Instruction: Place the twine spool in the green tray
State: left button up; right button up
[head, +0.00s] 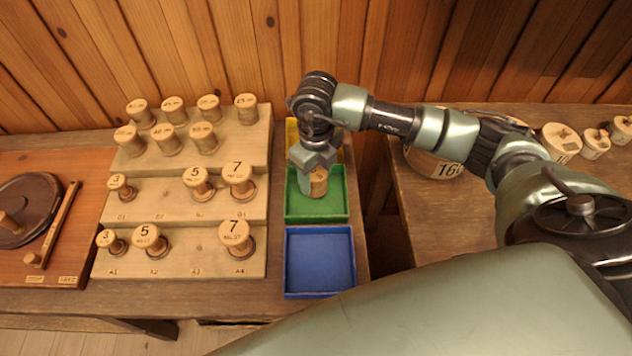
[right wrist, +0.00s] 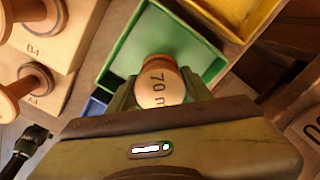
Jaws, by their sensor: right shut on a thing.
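My right gripper (head: 313,172) is shut on a spool with a pale wooden top (head: 319,187). In the right wrist view the spool top (right wrist: 160,88) reads "70 m", with a brown rim behind it. The fingers sit on either side of it. The spool is over or within the green tray (head: 335,212), whose floor and walls also show in the right wrist view (right wrist: 206,62). I cannot tell whether its foot touches the tray floor. No other object shows in the green tray. My left gripper is not in view.
A blue tray (head: 320,262) stands in front and a yellow tray (head: 292,135) behind; the blue one looks empty. A stepped wooden rack (head: 180,262) with several spools stands left. A large round piece marked "16" (head: 432,165) and smaller spools stand on the right bench.

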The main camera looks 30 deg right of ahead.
aim_at(316, 186)
notch_tip(316, 186, down, 3)
jog(key=shift+f, duration=0.2)
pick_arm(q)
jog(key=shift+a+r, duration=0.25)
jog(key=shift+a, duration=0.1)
pick_arm(e)
jog(key=shift+f, duration=0.2)
jog(key=o, duration=1.4)
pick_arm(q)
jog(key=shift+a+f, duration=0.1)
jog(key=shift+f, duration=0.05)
